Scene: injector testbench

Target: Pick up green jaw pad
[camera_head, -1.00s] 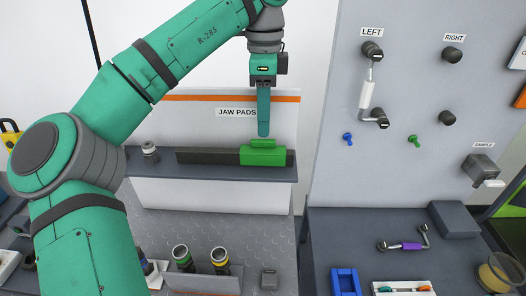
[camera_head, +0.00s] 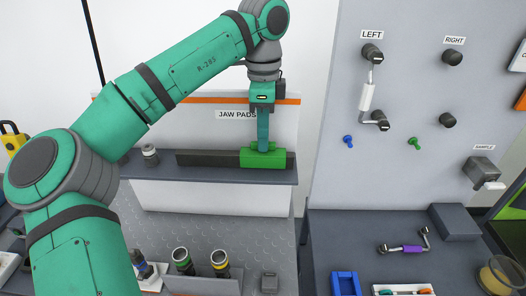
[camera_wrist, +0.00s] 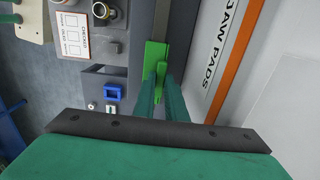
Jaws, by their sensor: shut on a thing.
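The green jaw pad (camera_head: 262,159) sits at the right end of the dark bar on the grey shelf, below the JAW PADS label. It also shows in the wrist view (camera_wrist: 153,56), partly covered by my fingers. My gripper (camera_head: 263,147) points down from above with its fingers at the pad's raised top part. In the wrist view my gripper (camera_wrist: 162,80) is shut on that raised part, with one finger on each side. The pad still rests at the shelf; I see no gap beneath it.
The dark bar (camera_head: 205,158) runs left from the pad along the shelf (camera_head: 225,173). A small grey knob (camera_head: 150,154) stands at the shelf's left. The upright grey panel (camera_head: 330,120) with pegs and a white-handled part (camera_head: 368,95) rises to the right. The white wall is close behind.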

